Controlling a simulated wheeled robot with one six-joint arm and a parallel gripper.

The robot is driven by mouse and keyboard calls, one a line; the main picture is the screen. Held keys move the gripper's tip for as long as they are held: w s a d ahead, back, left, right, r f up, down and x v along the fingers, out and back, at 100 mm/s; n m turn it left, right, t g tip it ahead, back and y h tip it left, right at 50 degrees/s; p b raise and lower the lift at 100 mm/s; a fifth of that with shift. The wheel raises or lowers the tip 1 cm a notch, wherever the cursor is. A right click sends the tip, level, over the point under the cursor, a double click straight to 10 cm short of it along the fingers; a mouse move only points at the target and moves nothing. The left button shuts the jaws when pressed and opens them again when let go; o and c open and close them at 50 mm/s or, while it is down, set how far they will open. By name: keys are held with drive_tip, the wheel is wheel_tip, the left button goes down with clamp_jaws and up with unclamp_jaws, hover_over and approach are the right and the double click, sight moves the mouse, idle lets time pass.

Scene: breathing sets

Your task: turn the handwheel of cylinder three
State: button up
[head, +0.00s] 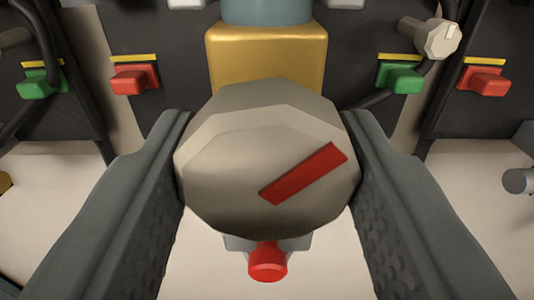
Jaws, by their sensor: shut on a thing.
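A large grey faceted handwheel (235,175) fills the middle of the head view. A red bar mark on its face slants from lower left to upper right. My gripper (268,185) is shut on this handwheel, with one dark ridged finger against its left side and the other against its right side. Behind and above the handwheel is a gold valve block (266,58) under a blue-grey cylinder neck (266,12). No number shows, so I cannot tell which cylinder this is.
A red knob (267,262) sticks out just below the handwheel. Green tabs (400,78) and red tabs (135,80) sit on dark panels at both sides. A smaller grey knob (438,40) is at upper right, with a dark hose beside it. Pale surface shows below.

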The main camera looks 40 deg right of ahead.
drive_tip(key=m, duration=0.4)
drive_tip(key=shift+f+m, duration=0.15)
drive_tip(key=shift+m, duration=0.25)
drive_tip(key=m, duration=0.3)
drive_tip(key=shift+w+m, duration=0.1)
drive_tip(key=shift+m, duration=0.2)
drive_tip(key=m, duration=0.3)
drive_tip(key=shift+m, duration=2.2)
drive_tip(key=o, duration=1)
